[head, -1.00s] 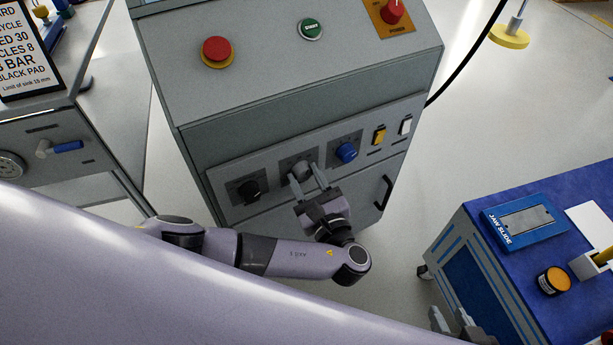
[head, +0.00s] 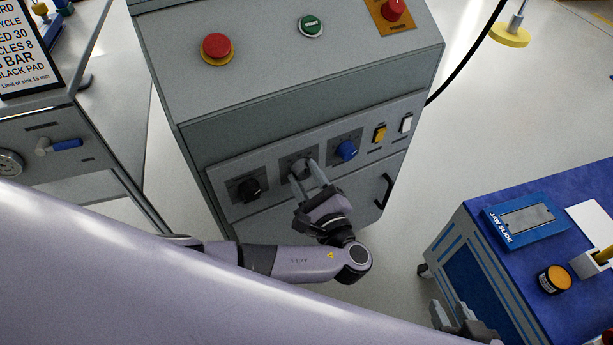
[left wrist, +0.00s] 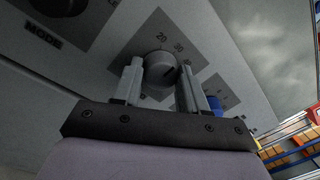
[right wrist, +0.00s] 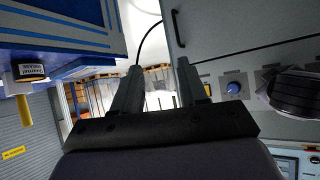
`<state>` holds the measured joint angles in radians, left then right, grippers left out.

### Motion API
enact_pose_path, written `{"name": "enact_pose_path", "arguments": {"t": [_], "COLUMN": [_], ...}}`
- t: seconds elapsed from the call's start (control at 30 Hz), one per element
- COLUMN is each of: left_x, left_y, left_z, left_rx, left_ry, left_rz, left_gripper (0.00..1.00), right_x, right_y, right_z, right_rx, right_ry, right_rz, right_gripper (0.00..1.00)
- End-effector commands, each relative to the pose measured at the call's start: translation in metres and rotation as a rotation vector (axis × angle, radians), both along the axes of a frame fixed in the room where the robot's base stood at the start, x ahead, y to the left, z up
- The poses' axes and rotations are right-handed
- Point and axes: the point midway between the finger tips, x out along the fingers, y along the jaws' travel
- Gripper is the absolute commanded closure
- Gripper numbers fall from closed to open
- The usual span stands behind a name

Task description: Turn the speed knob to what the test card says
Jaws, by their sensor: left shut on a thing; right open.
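The speed knob (head: 299,169) is a grey round knob in the middle of the cabinet's front panel. In the left wrist view the knob (left wrist: 159,71) has a scale with 20 and 30 above it, and its dark pointer line slants to the upper right, roughly towards 30. My left gripper (head: 306,169) is shut on the knob, one finger on each side; it also shows in the left wrist view (left wrist: 160,75). The test card (head: 27,45) at upper left reads speed 30, partly cut off. My right gripper (head: 455,318) is open and empty; its fingers show in the right wrist view (right wrist: 162,82).
A black knob (head: 249,188) and a blue knob (head: 346,150) flank the speed knob closely. Orange (head: 379,134) and white (head: 405,125) switches sit to the right. A red button (head: 216,48) is on top. A blue bench (head: 470,225) stands at right.

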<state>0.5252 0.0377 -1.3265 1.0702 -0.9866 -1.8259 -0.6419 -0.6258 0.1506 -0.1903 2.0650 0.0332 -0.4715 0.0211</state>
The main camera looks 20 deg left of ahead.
Motion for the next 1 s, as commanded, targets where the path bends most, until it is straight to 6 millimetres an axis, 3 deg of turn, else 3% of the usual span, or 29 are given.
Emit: {"name": "enact_pose_path", "arguments": {"t": [0.13,0.17,0.23,0.57,1.0], "left_x": [-0.001,-0.001,-0.001,-0.002,-0.048], "left_y": [-0.001,-0.001,-0.001,-0.002,-0.043], "left_z": [-0.001,-0.001,-0.001,-0.001,-0.005], "left_rx": [0.0,-0.001,0.001,0.0,0.0], "left_ry": [0.003,0.004,0.004,0.003,0.005], "left_rz": [0.0,-0.001,0.0,-0.001,-0.001], "left_gripper": [0.88,0.55,0.32,0.32,0.32], "right_x": [-0.001,-0.001,-0.001,-0.005,-0.009], "right_y": [0.0,0.0,0.0,0.0,-0.003], "right_z": [-0.001,-0.001,-0.002,-0.006,-0.008], "right_rx": [0.0,0.0,0.0,-0.003,-0.003], "right_ry": [0.002,0.003,0.004,0.017,0.028], "right_rz": [0.001,0.001,0.001,0.002,-0.005], "right_gripper": [0.57,0.57,0.57,0.57,0.57]}}
